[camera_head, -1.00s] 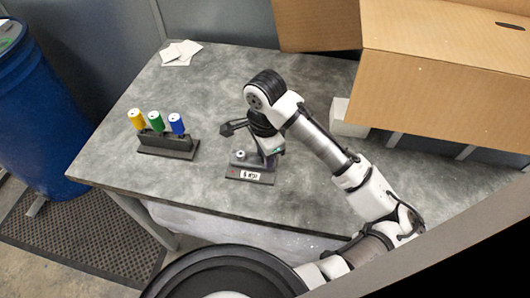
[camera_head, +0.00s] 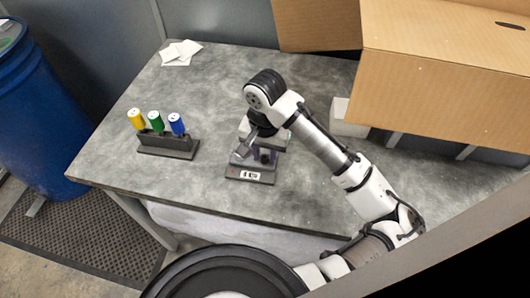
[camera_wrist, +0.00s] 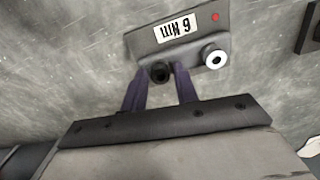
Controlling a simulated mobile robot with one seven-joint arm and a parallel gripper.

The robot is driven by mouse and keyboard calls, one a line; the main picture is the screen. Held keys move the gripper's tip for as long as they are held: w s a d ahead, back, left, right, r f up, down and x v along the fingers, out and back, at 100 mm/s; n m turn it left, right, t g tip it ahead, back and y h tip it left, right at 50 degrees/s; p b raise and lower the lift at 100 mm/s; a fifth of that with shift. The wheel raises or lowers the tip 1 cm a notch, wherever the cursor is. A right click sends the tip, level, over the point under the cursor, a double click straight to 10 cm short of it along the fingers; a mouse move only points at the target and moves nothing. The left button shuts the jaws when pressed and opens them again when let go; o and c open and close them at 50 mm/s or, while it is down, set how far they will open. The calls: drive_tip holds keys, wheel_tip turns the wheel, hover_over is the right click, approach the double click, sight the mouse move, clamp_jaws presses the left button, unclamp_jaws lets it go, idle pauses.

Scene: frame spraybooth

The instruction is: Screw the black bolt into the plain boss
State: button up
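The torque block (camera_head: 232,172), a dark base with a white label, stands near the table's front edge. It shows upside down in the wrist view (camera_wrist: 140,42). The plain boss (camera_wrist: 213,59), a pale ring with a dark hole, is on its right side there. A round black piece with a dark centre, seemingly the black bolt (camera_wrist: 160,73), lies between the tips of my gripper (camera_wrist: 161,78). It also shows in the head view (camera_head: 265,155). The fingers stand apart, close on either side of it; whether they touch it is unclear. Its lower end is hidden.
A dark rack (camera_head: 168,150) with yellow (camera_head: 137,118), green (camera_head: 156,120) and blue (camera_head: 176,122) pieces stands to the left. White papers (camera_head: 181,52) lie at the back. A large cardboard box (camera_head: 440,85) blocks the back right. The table (camera_head: 115,150) is clear around the rack and block.

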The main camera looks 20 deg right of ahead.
drive_tip(key=n, duration=0.3)
drive_tip(key=shift+n, duration=0.4)
drive_tip(key=n+b, duration=0.1)
drive_tip(key=n, duration=0.2)
drive_tip(key=shift+n, duration=0.4)
drive_tip(key=n+b, duration=0.1)
drive_tip(key=n, duration=0.4)
drive_tip(key=shift+n, duration=1.1)
